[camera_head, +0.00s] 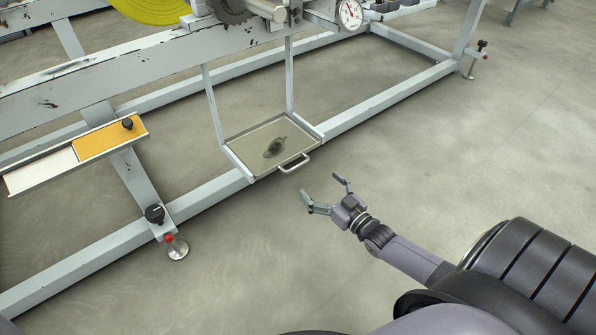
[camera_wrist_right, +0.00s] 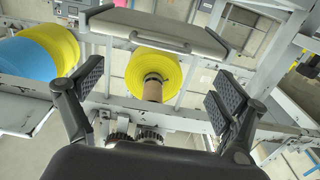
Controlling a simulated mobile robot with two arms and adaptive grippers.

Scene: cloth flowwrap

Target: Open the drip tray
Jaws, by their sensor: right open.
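The drip tray (camera_head: 270,145) is a shallow grey tray with a dark stain on it, hung low under the machine between side rails. Its bar handle (camera_head: 294,163) sticks out at the front edge. My right gripper (camera_head: 322,193) is open and empty, just in front of the handle and apart from it, fingers toward the tray. In the right wrist view, the tray (camera_wrist_right: 160,30) shows as a grey panel at the top, beyond the open fingers (camera_wrist_right: 158,88). My left gripper is not in view.
The machine's grey lower frame beam (camera_head: 385,100) runs diagonally past the tray. A levelling foot (camera_head: 177,249) and a black knob (camera_head: 155,214) are at lower left. A yellow-and-white panel (camera_head: 85,150) juts out at left. The floor (camera_head: 480,160) to the right is clear.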

